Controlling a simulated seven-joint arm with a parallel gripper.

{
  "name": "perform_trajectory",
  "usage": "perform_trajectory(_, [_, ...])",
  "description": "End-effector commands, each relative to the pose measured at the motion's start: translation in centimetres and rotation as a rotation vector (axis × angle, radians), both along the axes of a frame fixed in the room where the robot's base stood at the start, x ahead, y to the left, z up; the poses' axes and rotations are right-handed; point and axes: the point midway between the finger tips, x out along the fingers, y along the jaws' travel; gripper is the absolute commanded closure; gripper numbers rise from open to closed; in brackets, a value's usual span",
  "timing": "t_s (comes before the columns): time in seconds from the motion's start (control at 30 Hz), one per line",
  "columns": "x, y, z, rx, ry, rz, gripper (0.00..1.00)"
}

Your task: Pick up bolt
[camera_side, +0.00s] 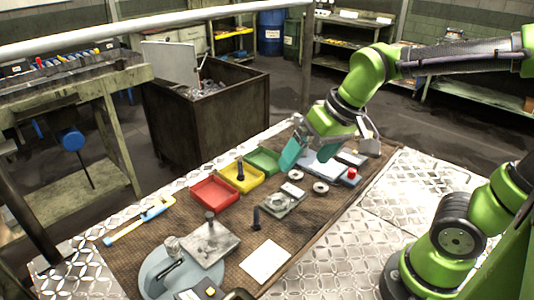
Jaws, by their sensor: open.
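Another dark bolt-like piece (240,171) stands upright in the yellow tray (233,184). A third dark peg (209,218) stands on a grey metal block (213,247). At this size I cannot tell which is the task's bolt. My gripper (302,158) is above the far part of the mat, right of the green tray, apart from all three pieces. Its teal fingers are open, and I see nothing held between them.
Red (213,207) and green (263,161) trays line the mat's left edge. A grey fixture (283,200), metal rings (321,187) and a red button (351,173) lie near the middle. A yellow-and-blue caliper-like tool (140,220) lies at left. A dark bin (207,115) stands behind.

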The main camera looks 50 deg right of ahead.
Motion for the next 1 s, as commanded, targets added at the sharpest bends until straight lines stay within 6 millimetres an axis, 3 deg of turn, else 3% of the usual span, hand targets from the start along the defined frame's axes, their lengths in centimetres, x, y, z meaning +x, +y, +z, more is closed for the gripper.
perform_trajectory(0.1, [-2.4, -1.0, 0.5, 0.039, -0.097, -0.061, 0.00])
perform_trajectory(0.27, [-4.1, -1.7, 1.1, 0.064, -0.171, -0.101, 0.00])
perform_trajectory(0.6, [-4.3, -2.1, 1.9, 0.065, -0.205, -0.113, 0.49])
perform_trajectory(0.67, [-4.3, -2.1, 1.9, 0.065, -0.205, -0.113, 0.54])
perform_trajectory(0.87, [-4.3, -2.0, 1.9, 0.066, -0.205, -0.110, 0.54])
perform_trajectory(1.0, [-3.9, -1.5, 0.8, 0.064, -0.153, -0.088, 0.54])
